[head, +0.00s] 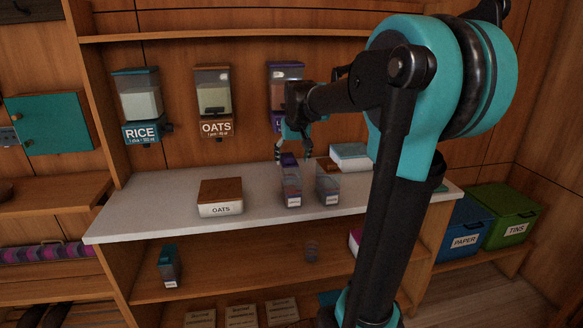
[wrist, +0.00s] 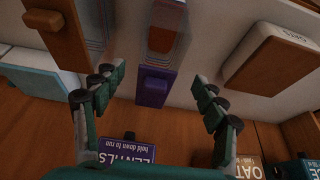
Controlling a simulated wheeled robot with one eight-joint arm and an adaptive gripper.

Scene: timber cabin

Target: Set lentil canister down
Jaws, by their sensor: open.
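The lentil canister (head: 291,188), a clear container with a purple lid and orange contents, stands upright on the pale counter (head: 150,205). In the wrist view its purple lid (wrist: 154,88) lies between the lines of the two fingers, apart from both. My gripper (head: 294,150) is open just above the canister's lid in the head view. The wrist view shows the open gripper (wrist: 155,100) with a finger on each side and nothing clasped. The canister's base is clear in the head view and rests on the counter.
A brown-lidded canister (head: 328,188) stands close to the right. A white box with a teal lid (head: 350,157) is behind it. An oats box (head: 220,204) is at left, with bare counter between. Rice (head: 141,100), oats (head: 213,95) and partly hidden lentil (head: 286,72) dispensers hang behind.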

